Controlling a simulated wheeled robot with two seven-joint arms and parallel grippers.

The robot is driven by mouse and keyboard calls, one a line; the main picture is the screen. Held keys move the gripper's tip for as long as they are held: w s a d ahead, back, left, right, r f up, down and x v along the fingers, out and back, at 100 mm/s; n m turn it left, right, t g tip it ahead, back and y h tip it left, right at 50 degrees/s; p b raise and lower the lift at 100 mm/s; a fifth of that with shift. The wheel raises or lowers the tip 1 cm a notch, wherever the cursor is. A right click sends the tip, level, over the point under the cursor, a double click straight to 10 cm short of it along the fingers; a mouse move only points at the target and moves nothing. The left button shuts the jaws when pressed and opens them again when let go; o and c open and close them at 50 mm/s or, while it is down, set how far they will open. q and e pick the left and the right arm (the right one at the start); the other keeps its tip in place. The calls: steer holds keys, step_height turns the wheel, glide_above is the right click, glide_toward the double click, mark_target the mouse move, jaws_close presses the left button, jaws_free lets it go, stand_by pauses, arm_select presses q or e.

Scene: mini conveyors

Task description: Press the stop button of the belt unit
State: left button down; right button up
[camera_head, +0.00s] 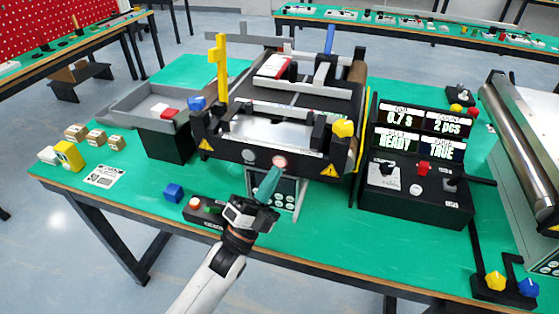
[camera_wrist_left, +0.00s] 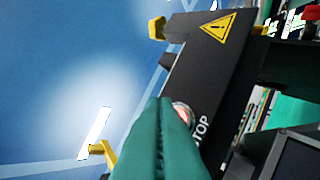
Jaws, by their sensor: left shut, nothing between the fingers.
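The belt unit (camera_head: 240,152) stands on the green table with a dark front panel. Its stop button (camera_head: 279,162) is a round pinkish-red button low on that panel. In the left wrist view the stop button (camera_wrist_left: 181,113) sits beside the word STOP, partly hidden behind my fingers. My left gripper (camera_head: 274,172) is shut and empty, its teal fingers pointing up at the button. In the left wrist view the closed fingertips of the gripper (camera_wrist_left: 166,102) overlap the button's edge. I cannot tell whether they touch it. My right gripper is not in view.
A black display box (camera_head: 415,203) with switches stands right of the belt unit. A grey tray (camera_head: 130,113) stands further left.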

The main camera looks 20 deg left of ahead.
arm_select(q)
steer(key=s+p, duration=0.1)
steer(key=s, duration=0.4)
steer(key=shift+a, duration=0.1)
stand_by(0.4)
stand_by(0.6)
